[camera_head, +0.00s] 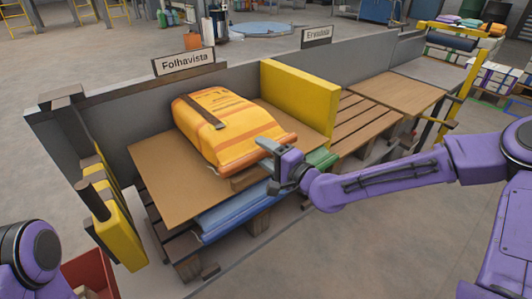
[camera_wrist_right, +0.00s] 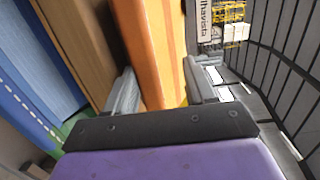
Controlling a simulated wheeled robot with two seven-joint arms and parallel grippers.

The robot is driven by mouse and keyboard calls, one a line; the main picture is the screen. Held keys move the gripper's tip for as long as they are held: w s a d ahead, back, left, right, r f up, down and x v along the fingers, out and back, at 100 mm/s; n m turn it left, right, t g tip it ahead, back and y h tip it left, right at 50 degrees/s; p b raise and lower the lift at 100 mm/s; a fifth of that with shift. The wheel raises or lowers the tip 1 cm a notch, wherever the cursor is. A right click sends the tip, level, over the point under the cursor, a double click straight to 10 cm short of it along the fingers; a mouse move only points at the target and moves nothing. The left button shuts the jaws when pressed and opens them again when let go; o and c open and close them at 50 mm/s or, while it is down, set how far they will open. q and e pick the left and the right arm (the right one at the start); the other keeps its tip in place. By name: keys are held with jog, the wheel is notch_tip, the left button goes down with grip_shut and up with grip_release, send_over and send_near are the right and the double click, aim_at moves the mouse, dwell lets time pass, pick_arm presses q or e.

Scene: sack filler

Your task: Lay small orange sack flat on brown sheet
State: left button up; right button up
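The small orange sack (camera_head: 222,122), with a dark strap, lies on the brown sheet (camera_head: 165,180) beside the "Folhavista" sign. Its near end reaches the sheet's near right side, where a wooden piece shows beneath it. My right gripper (camera_head: 272,148) is at this end, one finger over the top; the other is hidden in the head view. In the right wrist view, the sack (camera_wrist_right: 160,45) fills the gap between the two fingers, which appear to touch it on both sides. Only part of my left arm shows at lower left; its gripper is out of frame.
Blue sacks (camera_head: 232,213) lie under the sheet on a pallet. A yellow panel (camera_head: 300,95) stands just right of the sack, with a slatted pallet (camera_head: 365,122) beyond. A grey wall (camera_head: 110,125) runs behind. A yellow post (camera_head: 120,235) stands at left.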

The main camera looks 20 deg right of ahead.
jog(key=shift+s+f, duration=0.1)
jog(key=shift+s+d, duration=0.15)
jog(key=shift+s, duration=0.05)
jog(key=p+v, duration=0.3)
jog(key=v, duration=0.7)
jog(key=shift+p, duration=0.4)
jog(key=s+d+f+n+g+h+p, duration=0.1)
jog(key=s+d+f+g+h+p, duration=0.15)
jog(key=s+f, duration=0.35)
jog(key=s+d+f+n+g+h+p, duration=0.1)
jog(key=s+d+f+g+h, duration=0.2)
jog(key=f, duration=0.6)
jog(key=s+d+f+n+g+h+p, duration=0.1)
jog(key=s+f+g+h+p, duration=0.15)
jog(key=s+f+g, duration=0.35)
jog(key=s+d+f+n+h, duration=0.1)
jog(key=s+f, duration=0.1)
jog(key=s, duration=0.3)
jog(key=s+d+f+n+g+h, duration=0.1)
jog(key=s+f+n, duration=0.1)
jog(key=s, duration=0.3)
jog(key=shift+s+f+h, duration=0.35)
jog(key=shift+s+h, duration=0.05)
